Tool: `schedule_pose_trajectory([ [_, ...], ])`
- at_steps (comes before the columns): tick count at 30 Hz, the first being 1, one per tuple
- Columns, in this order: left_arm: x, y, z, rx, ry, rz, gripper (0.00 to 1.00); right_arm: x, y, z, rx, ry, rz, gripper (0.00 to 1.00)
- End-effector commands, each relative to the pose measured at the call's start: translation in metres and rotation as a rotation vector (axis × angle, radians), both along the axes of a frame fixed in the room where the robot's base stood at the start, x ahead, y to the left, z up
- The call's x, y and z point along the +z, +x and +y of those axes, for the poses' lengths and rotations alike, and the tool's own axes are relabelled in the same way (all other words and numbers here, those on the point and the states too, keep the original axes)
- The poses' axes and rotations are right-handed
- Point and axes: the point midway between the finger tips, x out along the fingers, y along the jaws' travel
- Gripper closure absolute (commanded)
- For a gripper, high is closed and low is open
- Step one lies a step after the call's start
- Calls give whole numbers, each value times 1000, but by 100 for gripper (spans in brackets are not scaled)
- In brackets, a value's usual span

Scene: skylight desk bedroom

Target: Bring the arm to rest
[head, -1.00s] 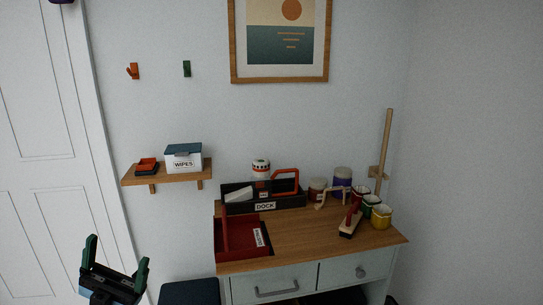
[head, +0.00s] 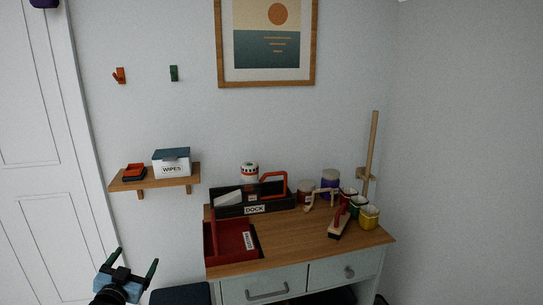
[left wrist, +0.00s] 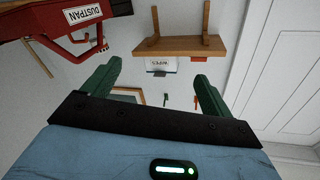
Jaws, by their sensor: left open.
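My left gripper (head: 134,268) is at the lower left of the head view, in front of the wall between the door and the desk. Its two green fingers are spread apart with nothing between them. In the left wrist view the fingers (left wrist: 155,88) are also apart and empty, and the picture is upside down. My right gripper is not in view.
The desk (head: 290,245) holds a dock (head: 283,202), a red dustpan (head: 222,240), a brush (head: 339,220) and several cups. A wall shelf (head: 155,180) carries a wipes box (head: 172,164). A dark stool (head: 180,296) stands left of the desk. The door (head: 40,230) is at far left.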

Motion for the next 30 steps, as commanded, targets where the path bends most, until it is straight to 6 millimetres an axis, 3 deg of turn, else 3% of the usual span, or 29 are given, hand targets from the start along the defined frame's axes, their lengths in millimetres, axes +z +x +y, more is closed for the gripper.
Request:
schedule_pose_trajectory([
  [8,-48,-6,18,97,7,259,15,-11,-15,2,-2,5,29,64],
  [17,-128,-73,-23,41,-20,376,15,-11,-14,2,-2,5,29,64],
  [23,-187,-149,-61,-7,-61,477,15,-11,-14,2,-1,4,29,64],
  [30,-242,-271,-110,-54,-139,621,15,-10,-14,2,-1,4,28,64],
])
